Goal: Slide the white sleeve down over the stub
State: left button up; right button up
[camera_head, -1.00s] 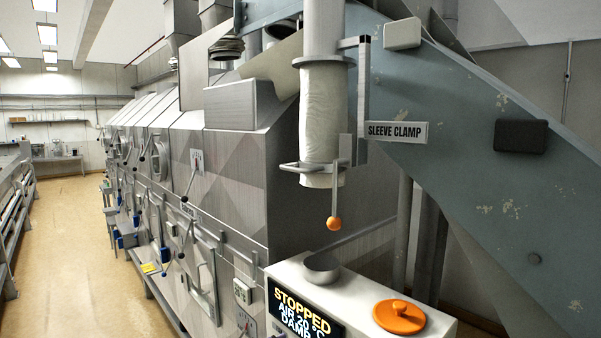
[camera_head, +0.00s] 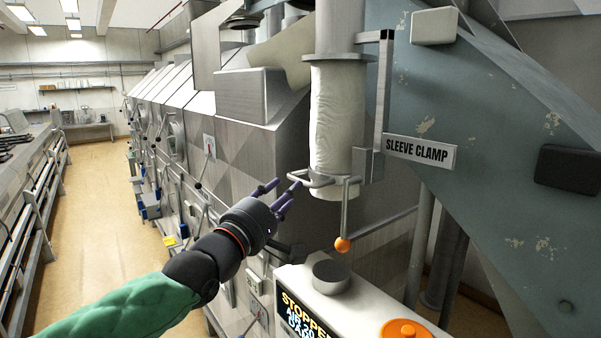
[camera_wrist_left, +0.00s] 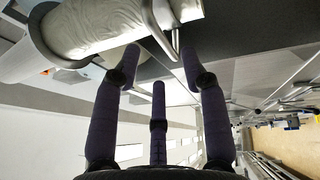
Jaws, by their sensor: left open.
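The white sleeve (camera_head: 337,115) hangs upright below a metal pipe (camera_head: 342,30), with a grey ring handle (camera_head: 318,181) around its lower end. A short grey round stub (camera_head: 331,277) stands on the white cabinet below, with a clear gap between them. My left gripper (camera_head: 282,192) is open and empty, with its dark purple fingers just left of the handle. In the left wrist view its fingers (camera_wrist_left: 160,60) point toward the handle (camera_wrist_left: 162,30) and the sleeve (camera_wrist_left: 90,22) beyond. Whether a fingertip touches the handle cannot be told. My right gripper is out of view.
A lever with an orange knob (camera_head: 343,245) hangs beside the sleeve, near the SLEEVE CLAMP sign (camera_head: 420,151). An orange round knob (camera_head: 405,329) sits on the cabinet (camera_head: 365,298). A blue-grey sloping frame (camera_head: 490,190) fills the right. The grey machine (camera_head: 245,140) stands behind.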

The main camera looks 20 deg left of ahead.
pick_arm(q)
jog(key=p+x, duration=0.2)
jog(key=x, duration=0.4)
jog(key=shift+w+d, duration=0.1)
jog(key=shift+w, duration=0.25)
jog(key=shift+s, duration=0.1)
grip_shut()
